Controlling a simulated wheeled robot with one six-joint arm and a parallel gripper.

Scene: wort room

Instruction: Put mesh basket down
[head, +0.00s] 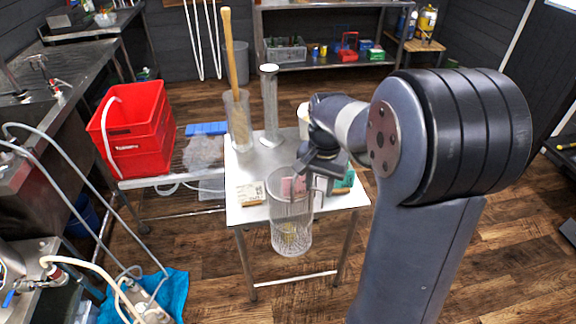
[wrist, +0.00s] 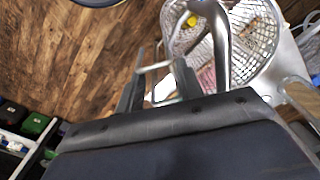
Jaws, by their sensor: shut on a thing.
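The mesh basket (head: 291,222) is a tall, see-through wire cylinder, upright in the head view. It overlaps the front edge of the small white-topped table (head: 256,168), and its lower part shows below the tabletop level. My gripper (head: 318,172) is shut on the basket near its rim. In the wrist view, the mesh basket (wrist: 258,58) opens toward the camera, with a small yellow patch visible at its far end. My gripper (wrist: 160,82) shows beside the basket there; the exact grip contact is hard to see.
The table holds a clear cylinder (head: 239,125) with a wooden paddle (head: 230,50), a steel cylinder (head: 270,105), a small box (head: 251,194) and a green item (head: 344,181). A red crate (head: 135,130) stands left. The tabletop's left middle is clear.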

